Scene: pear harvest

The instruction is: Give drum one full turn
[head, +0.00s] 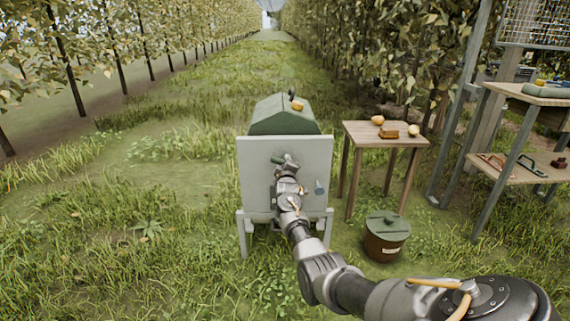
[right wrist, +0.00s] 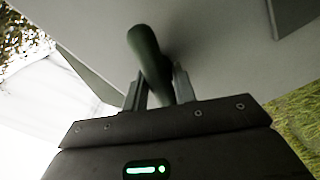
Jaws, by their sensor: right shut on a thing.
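The drum (head: 283,116) is green and faceted, and stands behind a pale grey panel (head: 257,190) on a legged stand. A dark green handle (head: 277,160) sticks out at the upper middle of the panel. My right gripper (head: 284,163) is at the front of the panel, at this handle. In the right wrist view the handle (right wrist: 148,55) runs between the two fingers of my right gripper (right wrist: 158,88), which is shut on it. The handle's crank arm is mostly hidden by my gripper and arm. My left gripper is not in view.
A small grey-blue peg (head: 319,187) is on the panel's right side. A wooden table (head: 385,134) with yellow fruit and a small brown block stands to the right. A brown lidded bucket (head: 386,238) is below it. A shelf rack (head: 520,95) is at far right. Grass is open at left.

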